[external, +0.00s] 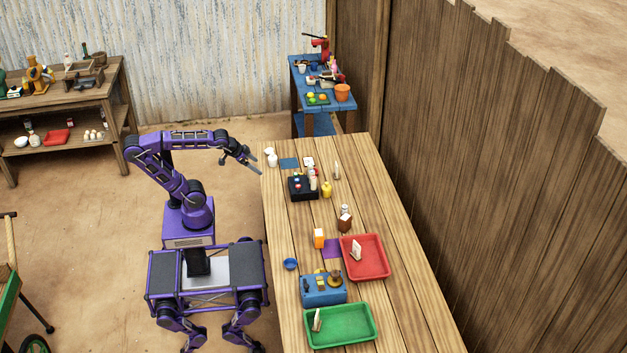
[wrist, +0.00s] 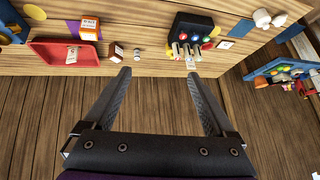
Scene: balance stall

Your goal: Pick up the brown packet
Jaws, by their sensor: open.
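The brown packet (external: 345,225) stands on the wooden table, between the red tray and the black box, with a small pale-topped jar close behind it. In the wrist view, the brown packet (wrist: 117,50) is small, just right of the red tray and beyond the left finger's tip. My gripper (external: 256,170) is open and empty, raised near the table's far left edge and well apart from the packet. Its two spread fingers also show in the wrist view (wrist: 158,74), with nothing between them.
The wooden table (external: 386,240) also holds a red tray (external: 377,270), an orange packet (external: 318,238), a black box (external: 298,195), a yellow bottle (external: 327,190), a blue box (external: 322,294) and a green tray (external: 350,336). A plank fence (external: 480,180) stands along the right.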

